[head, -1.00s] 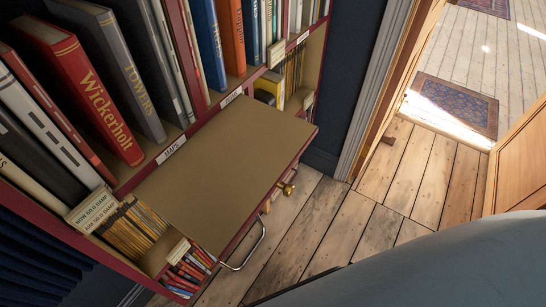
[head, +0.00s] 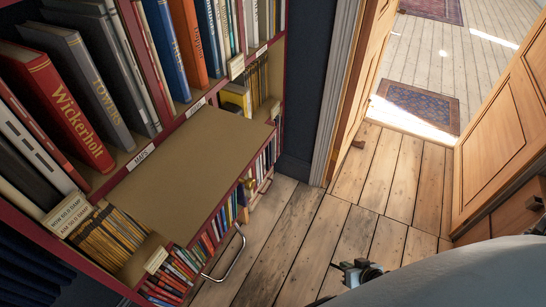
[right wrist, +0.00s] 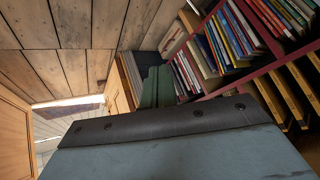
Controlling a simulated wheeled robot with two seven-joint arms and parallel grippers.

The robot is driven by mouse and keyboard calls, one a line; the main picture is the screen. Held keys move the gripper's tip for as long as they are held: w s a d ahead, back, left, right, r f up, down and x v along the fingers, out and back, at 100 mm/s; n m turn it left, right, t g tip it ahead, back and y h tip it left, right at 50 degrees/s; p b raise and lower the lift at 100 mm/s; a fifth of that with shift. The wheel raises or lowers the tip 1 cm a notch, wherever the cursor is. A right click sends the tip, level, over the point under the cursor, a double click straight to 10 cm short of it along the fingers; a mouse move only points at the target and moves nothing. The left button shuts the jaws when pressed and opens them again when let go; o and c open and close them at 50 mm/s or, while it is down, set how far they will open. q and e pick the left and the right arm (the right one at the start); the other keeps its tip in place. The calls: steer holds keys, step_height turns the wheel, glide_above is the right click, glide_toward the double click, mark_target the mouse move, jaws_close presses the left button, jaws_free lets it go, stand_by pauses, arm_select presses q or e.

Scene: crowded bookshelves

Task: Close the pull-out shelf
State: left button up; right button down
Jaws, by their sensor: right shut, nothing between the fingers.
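The pull-out shelf (head: 190,155) is a flat tan board with a dark red edge. In the head view it sticks out from the bookcase below the "MAPS" label, with its top bare. A brass knob (head: 248,184) shows near its front edge. My right gripper (head: 358,272) is at the bottom of the head view, low over the floor, to the right of the shelf and apart from it. It is shut and empty, partly hidden by my own pale arm. My left gripper is not in view.
Large books, such as a red "Wickerholt" (head: 62,108), fill the bookcase behind the shelf. Small books and a curved metal handle (head: 228,256) are below it. Wooden floor (head: 375,190) lies clear to the right, with a wooden door (head: 505,125) and a rug (head: 418,108) beyond.

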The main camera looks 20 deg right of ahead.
mark_target(258, 156)
steer(key=w+r+m+t+y, duration=0.1)
steer(key=w+r+t+y, duration=0.1)
steer(key=w+r, duration=0.35)
steer(key=w+a+r+m+t+y, duration=0.1)
steer(key=w+r+m+t, duration=0.1)
steer(key=r, duration=0.6)
steer(key=w+r+m+t+y, duration=0.1)
steer(key=w+r+y, duration=0.1)
steer(key=w+r, duration=0.35)
steer(key=a+r+m+t+y+p, duration=0.1)
steer(key=a+r+m+y, duration=0.4)
steer(key=r, duration=1.1)
steer(key=shift+n+y, duration=0.3)
steer(key=shift+n, duration=0.6)
steer(key=x, duration=0.4)
steer(key=a+x, duration=0.1)
steer(key=x, duration=0.4)
steer(key=s+x, duration=0.1)
steer(key=x, duration=0.3)
steer(key=shift+w+a+r, duration=0.2)
steer(key=shift+w+a, duration=0.05)
steer(key=shift+a, duration=0.25)
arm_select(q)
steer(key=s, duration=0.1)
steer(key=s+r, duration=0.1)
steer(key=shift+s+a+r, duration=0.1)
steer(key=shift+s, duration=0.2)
